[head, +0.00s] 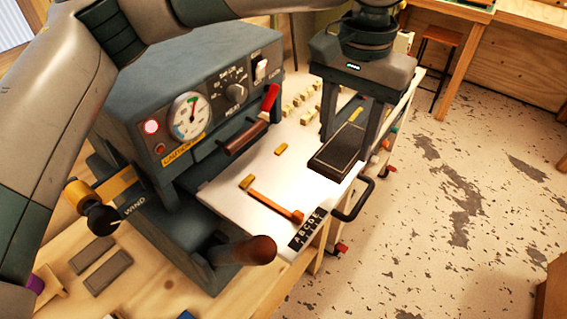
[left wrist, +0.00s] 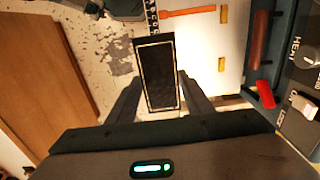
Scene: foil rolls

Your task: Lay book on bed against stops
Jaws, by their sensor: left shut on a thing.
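The book (head: 336,150) is a small dark cover with a thin pale border line. My left gripper (head: 347,140) is shut on it, one finger at each side, and holds it roughly flat. In the left wrist view the book (left wrist: 160,72) sits between the fingers (left wrist: 160,95), over the bed's outer edge with floor beside it. The white bed (head: 228,186) of the grey press carries brass stops, one nearer (head: 246,182) and one farther (head: 281,149). An orange bar (head: 272,204) runs from the nearer stop. The book's height over the bed is hard to tell. My right gripper is not in view.
The press (head: 200,100) with gauge, knobs and red lever stands left of the bed. A black handle loop (head: 362,200) sticks out at the bed's right. A lettered strip (head: 307,229) lies at the near corner. Small pale blocks (head: 300,98) lie behind. Open floor is at right.

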